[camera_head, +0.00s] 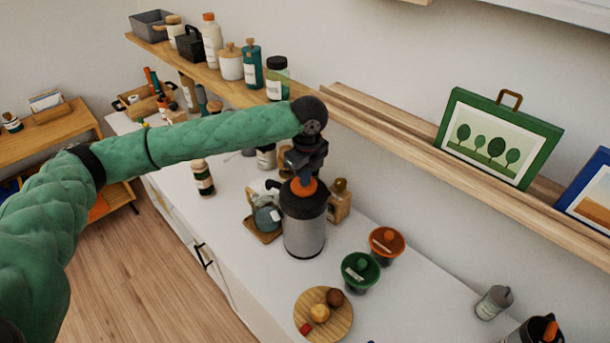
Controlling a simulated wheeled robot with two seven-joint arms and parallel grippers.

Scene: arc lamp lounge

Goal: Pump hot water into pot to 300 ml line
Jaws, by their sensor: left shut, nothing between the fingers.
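A steel vacuum flask (304,235) with a black top and an orange pump button (303,187) stands upright on the white counter. My left arm reaches across from the left. My left gripper (303,176) points down over the flask, shut and empty, with its tips at the orange button. I cannot tell whether the button is pressed down. A rounded glass pot (266,218) stands just left of the flask on a wooden base (263,236), partly hidden by the flask. Its water level and 300 ml line are too small to read. My right gripper is out of view.
A round wooden plate (341,328) with small food pieces lies in front. A wooden-lidded jar (340,203) stands behind the flask. Wall shelves (400,136) hold bottles and pictures.

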